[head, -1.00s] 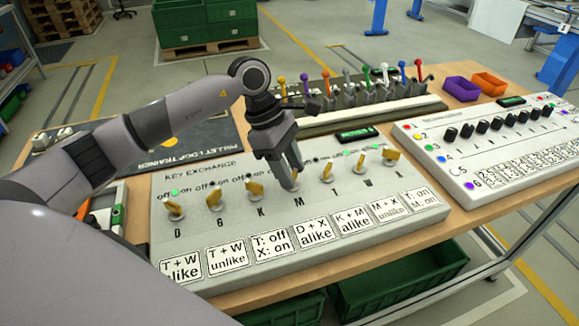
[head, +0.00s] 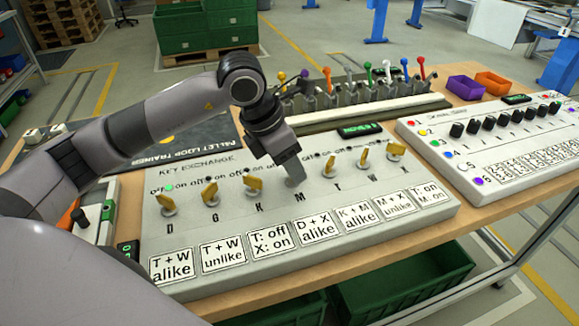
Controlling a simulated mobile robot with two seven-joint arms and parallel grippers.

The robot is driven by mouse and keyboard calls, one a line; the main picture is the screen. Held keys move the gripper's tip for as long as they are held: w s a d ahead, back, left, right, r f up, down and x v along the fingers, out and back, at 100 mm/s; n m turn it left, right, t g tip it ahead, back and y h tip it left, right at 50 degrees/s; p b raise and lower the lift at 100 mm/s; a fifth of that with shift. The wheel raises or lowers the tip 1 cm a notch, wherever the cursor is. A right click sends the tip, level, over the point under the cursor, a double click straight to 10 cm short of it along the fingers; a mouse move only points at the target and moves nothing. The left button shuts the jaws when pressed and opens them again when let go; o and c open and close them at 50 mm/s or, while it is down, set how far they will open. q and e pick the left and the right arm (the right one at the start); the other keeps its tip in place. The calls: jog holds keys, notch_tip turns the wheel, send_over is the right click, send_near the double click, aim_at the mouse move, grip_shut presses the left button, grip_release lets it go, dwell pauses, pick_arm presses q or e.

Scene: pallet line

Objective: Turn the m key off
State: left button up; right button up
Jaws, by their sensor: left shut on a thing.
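The white KEY EXCHANGE panel (head: 425,175) lies on the wooden table, with a row of yellow keys above the letters D, G, K, M, T, W and X. My left gripper (head: 294,180) points down at the M position, between the K key (head: 253,185) and the T key (head: 328,171). It is shut on the M key, and its fingers hide nearly all of that key. I cannot see which way the M key points, and its off/on marks are mostly covered. My right gripper is not in view.
Printed rule cards (head: 319,228) line the panel's front. A green display (head: 360,131) sits behind it. A rack of coloured levers (head: 350,93) stands farther back. A second white panel with black knobs (head: 490,127) is at the right. Purple (head: 465,89) and orange (head: 492,83) bins stand behind that.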

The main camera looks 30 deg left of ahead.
pick_arm(q)
jog(key=n+y+b, duration=0.1)
jog(key=n, duration=0.1)
jog(key=n+y+b, duration=0.1)
jog(key=n, duration=0.2)
jog(key=shift+d+t, duration=0.15)
jog(key=shift+t, duration=0.25)
jog(key=shift+n+y+b, duration=0.5)
jog(key=shift+n+b, duration=0.15)
jog(key=shift+n, duration=0.65)
jog(key=o, duration=1.1)
jog(key=shift+c, duration=0.2)
jog(key=shift+r, duration=0.1)
